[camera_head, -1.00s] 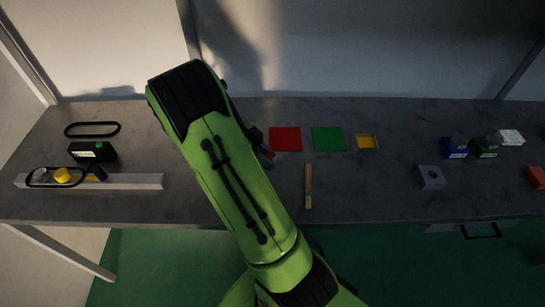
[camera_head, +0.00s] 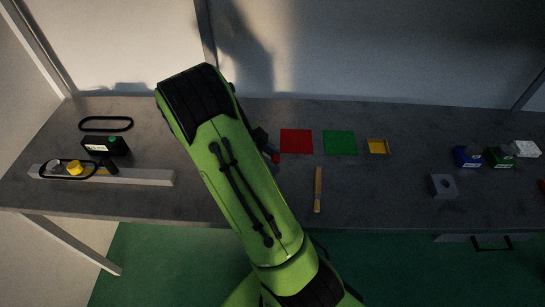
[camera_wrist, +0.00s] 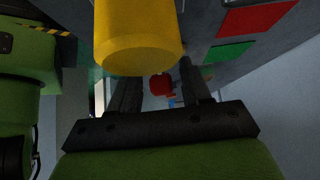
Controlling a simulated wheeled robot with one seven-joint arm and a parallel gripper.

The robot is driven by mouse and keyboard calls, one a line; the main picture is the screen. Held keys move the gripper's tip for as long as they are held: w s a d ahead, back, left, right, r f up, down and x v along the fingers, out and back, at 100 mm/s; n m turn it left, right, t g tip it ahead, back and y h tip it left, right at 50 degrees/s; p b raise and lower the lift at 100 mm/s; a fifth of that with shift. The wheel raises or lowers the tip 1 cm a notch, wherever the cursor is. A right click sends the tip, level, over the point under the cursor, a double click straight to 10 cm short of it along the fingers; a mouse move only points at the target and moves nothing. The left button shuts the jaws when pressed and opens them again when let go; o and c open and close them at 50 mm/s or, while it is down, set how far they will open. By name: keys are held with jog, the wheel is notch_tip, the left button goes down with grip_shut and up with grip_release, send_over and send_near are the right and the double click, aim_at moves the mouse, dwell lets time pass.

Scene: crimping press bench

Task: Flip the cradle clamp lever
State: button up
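A red knob (camera_wrist: 161,85) shows between my gripper's fingers in the wrist view, with a gap on each side; I take it for the clamp lever's end. In the head view a small red tip (camera_head: 275,158) on a dark part shows just right of my green arm. The cradle and the rest of the lever are hidden behind the arm. My gripper (camera_wrist: 160,76) has its two dark fingers apart. A large yellow cylinder (camera_wrist: 138,35) covers part of the left finger in the wrist view. The gripper is hidden in the head view.
Red (camera_head: 296,141), green (camera_head: 340,143) and yellow (camera_head: 378,147) squares lie right of the arm, with a wooden-coloured stick (camera_head: 318,190) nearer the front edge. A grey block (camera_head: 443,187) and blue and green boxes stand at right. A rail (camera_head: 140,177) and black box stand at left.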

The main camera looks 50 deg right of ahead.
jog(key=shift+s, duration=0.1)
jog(key=shift+r, duration=0.2)
jog(key=p+v, duration=0.6)
jog(key=v, duration=0.9)
jog(key=shift+w, duration=0.25)
jog(key=shift+r, duration=0.1)
